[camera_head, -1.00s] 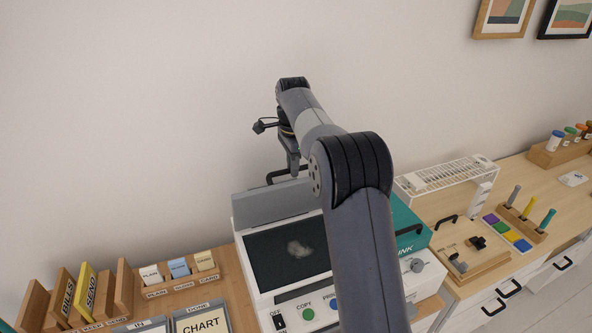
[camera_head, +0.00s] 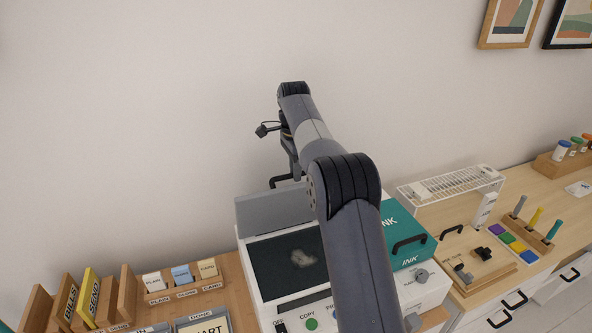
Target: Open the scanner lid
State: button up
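The scanner is a white machine with a dark glass bed (camera_head: 275,262) and a pale smudge on the glass. Its grey lid (camera_head: 268,210) stands raised along the back edge, so the glass is uncovered. A black handle (camera_head: 281,181) shows at the lid's top edge. My gripper (camera_head: 293,172) points down beside this handle, just behind the lid. My arm hides part of the gripper and the scanner's right side. I cannot see whether the fingers are open or touch the handle.
A teal INK box (camera_head: 403,238) with a black handle stands right of the scanner. A white wire rack (camera_head: 452,184) is behind it. Wooden card holders (camera_head: 182,289) and upright folders (camera_head: 88,295) are at the left. The wall is close behind.

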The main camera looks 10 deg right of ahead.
jog(key=o, duration=0.3)
jog(key=shift+w+a+f, duration=0.1)
jog(key=shift+w+f, duration=0.25)
jog(key=shift+f, duration=0.3)
jog(key=shift+o, duration=0.9)
jog(key=shift+s+r, duration=0.1)
jog(key=shift+r, duration=0.15)
jog(key=shift+s+r, duration=0.1)
jog(key=shift+s, duration=0.1)
